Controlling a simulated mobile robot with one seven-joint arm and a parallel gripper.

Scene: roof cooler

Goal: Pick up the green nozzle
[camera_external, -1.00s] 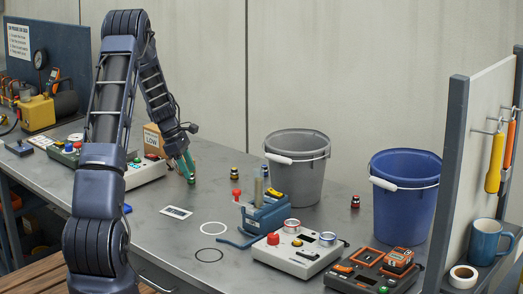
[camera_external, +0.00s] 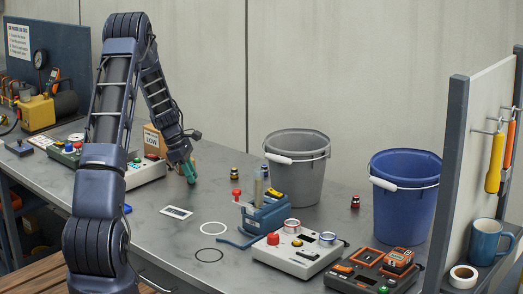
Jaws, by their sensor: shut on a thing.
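The green nozzle (camera_external: 191,178) is small and shows at the tip of my gripper (camera_external: 189,171), left of centre on the grey workbench. My gripper points down and is shut on the nozzle. The fingers, which look teal, hide much of it. The nozzle is at or just above the bench top; I cannot tell whether it touches.
A cardboard box (camera_external: 153,141) and a light control box (camera_external: 150,171) stand close left of my gripper. A flat card (camera_external: 176,212) lies in front. A small dark bottle (camera_external: 234,173), a grey bucket (camera_external: 297,165) and a blue clamp device (camera_external: 264,216) stand to the right.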

